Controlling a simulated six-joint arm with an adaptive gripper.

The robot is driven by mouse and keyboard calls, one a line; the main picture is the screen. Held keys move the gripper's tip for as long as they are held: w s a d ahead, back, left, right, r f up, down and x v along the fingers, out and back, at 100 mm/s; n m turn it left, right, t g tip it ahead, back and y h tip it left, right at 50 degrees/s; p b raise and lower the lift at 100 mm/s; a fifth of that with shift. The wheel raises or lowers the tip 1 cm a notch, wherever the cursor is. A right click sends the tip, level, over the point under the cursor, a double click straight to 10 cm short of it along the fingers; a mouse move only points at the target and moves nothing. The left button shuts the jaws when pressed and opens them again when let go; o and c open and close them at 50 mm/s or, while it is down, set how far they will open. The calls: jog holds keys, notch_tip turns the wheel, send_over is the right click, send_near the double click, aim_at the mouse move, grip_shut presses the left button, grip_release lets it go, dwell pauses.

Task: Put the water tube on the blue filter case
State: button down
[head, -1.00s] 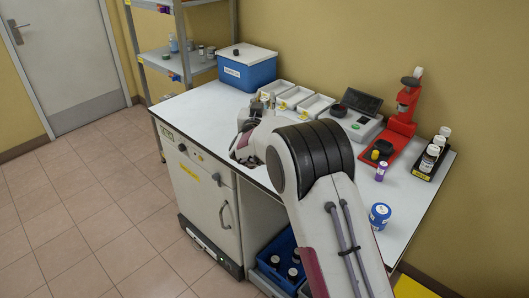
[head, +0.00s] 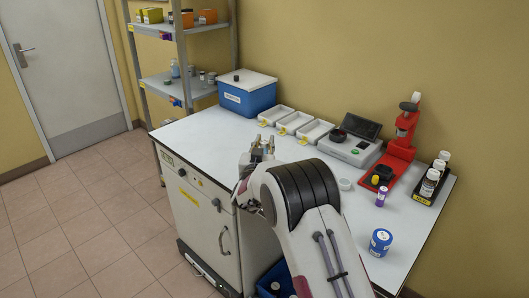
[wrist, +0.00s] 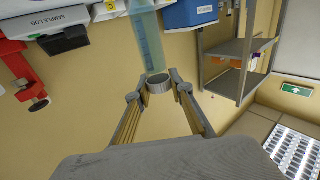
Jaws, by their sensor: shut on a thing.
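My gripper (wrist: 160,83) is shut on the grey cap end of a translucent blue-teal tube, the water tube (wrist: 149,40), in the wrist view. The tube extends away past the fingertips. In the head view my gripper (head: 262,146) is above the front part of the worktop, and the tube cannot be made out there. A blue box with a white lid (head: 247,97) stands at the table's far left, a small dark item on its lid; it also shows in the wrist view (wrist: 190,13). A round blue tub (head: 381,242) stands at the right front. I cannot tell which is the filter case.
Several white trays (head: 297,121) stand behind my gripper. A grey instrument (head: 353,147), a red press (head: 402,145), a purple tube (head: 381,197) and a black bottle rack (head: 429,190) occupy the right side. The worktop (head: 205,135) is clear at left. Metal shelves (head: 183,60) stand beyond.

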aim_at(265, 151)
jog(key=shift+f, duration=1.85)
jog(key=shift+f, duration=0.1)
jog(key=c, duration=1.8)
grip_release()
jog(key=shift+s, duration=0.1)
jog(key=shift+s+a, duration=0.4)
jog(key=shift+s, duration=1.55)
jog(key=shift+s+a, duration=0.4)
jog(key=shift+s, duration=1.5)
jog(key=shift+s+a, duration=0.4)
jog(key=shift+s, duration=1.55)
jog(key=shift+r, duration=0.2)
